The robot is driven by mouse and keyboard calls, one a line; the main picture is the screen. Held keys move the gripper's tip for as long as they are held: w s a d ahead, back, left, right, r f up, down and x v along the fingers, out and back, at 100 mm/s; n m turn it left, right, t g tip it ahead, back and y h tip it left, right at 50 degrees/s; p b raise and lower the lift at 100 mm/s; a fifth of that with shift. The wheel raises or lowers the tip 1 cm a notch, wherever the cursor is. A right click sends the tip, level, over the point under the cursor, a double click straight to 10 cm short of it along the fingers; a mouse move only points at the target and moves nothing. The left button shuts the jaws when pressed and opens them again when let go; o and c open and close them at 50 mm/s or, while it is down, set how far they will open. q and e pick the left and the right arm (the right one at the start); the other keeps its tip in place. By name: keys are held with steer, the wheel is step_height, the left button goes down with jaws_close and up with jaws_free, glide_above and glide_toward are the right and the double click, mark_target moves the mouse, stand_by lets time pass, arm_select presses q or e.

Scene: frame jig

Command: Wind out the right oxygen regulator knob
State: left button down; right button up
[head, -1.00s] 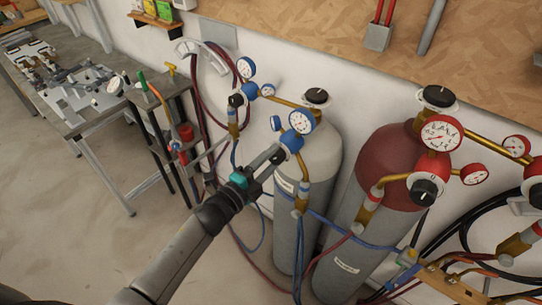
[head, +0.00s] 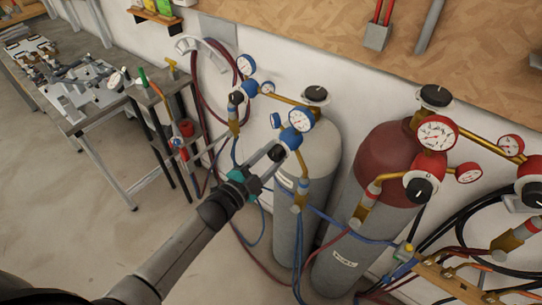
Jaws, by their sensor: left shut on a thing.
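The right oxygen regulator (head: 291,139) is a blue body with white-faced gauges (head: 301,120), mounted on a brass pipe in front of a grey-white cylinder (head: 318,160). My left arm reaches up from the bottom left. Its gripper (head: 275,154) is shut on the dark knob at the front of this regulator. The fingers cover most of the knob, so its turn cannot be read. My right gripper is not in view.
Another blue regulator (head: 249,90) with a black knob stands to the left. Red regulators (head: 431,164) and a maroon-topped cylinder (head: 391,150) are at the right. Blue and red hoses hang below. A metal workbench (head: 95,107) stands at the left; the floor before it is clear.

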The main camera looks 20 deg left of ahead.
arm_select(q)
steer(key=shift+c, duration=1.4)
jaws_free()
steer(key=b+v, duration=0.1)
steer(key=v, duration=1.4)
steer(key=shift+s, duration=0.1)
